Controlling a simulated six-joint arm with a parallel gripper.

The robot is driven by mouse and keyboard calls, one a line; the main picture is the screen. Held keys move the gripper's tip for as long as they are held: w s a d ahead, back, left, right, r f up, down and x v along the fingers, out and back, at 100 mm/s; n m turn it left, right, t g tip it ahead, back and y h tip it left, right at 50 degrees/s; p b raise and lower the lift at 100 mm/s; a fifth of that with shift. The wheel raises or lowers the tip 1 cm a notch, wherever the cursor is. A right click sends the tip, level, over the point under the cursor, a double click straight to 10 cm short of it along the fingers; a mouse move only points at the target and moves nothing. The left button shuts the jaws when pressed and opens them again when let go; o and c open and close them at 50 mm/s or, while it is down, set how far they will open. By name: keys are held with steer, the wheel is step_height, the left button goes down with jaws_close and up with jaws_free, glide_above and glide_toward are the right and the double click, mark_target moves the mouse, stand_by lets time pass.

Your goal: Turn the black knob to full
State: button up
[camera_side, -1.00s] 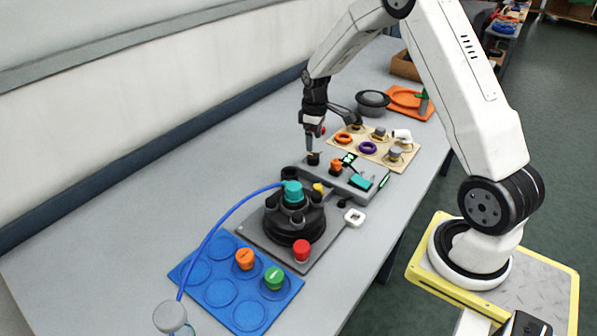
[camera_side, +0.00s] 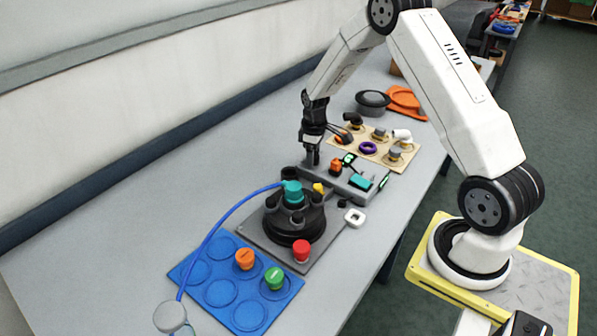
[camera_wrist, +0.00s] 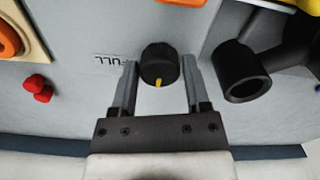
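The black knob (camera_wrist: 160,63) is on the grey panel in the wrist view, with its yellow pointer mark toward the bottom of the picture. The word FULL (camera_wrist: 111,60) is printed upside down to its left, so the mark does not point at it. My gripper (camera_wrist: 160,62) is open, with one finger on each side of the knob. The gaps are very small, and I cannot tell whether either finger touches it. In the side view, my gripper (camera_side: 312,160) is down at the grey control panel (camera_side: 358,190) and hides the knob.
A black tube-like socket (camera_wrist: 241,72) stands close to the right finger. In the side view, a black round unit with a teal cap (camera_side: 292,190) and blue hose stands nearer, and a beige board (camera_side: 385,155) lies behind.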

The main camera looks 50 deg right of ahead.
jaws_close()
steer(key=shift+m, duration=0.5)
steer(key=m, duration=1.1)
stand_by(0.4)
steer(key=shift+o, duration=2.3)
jaws_free()
steer(key=shift+r, duration=0.1)
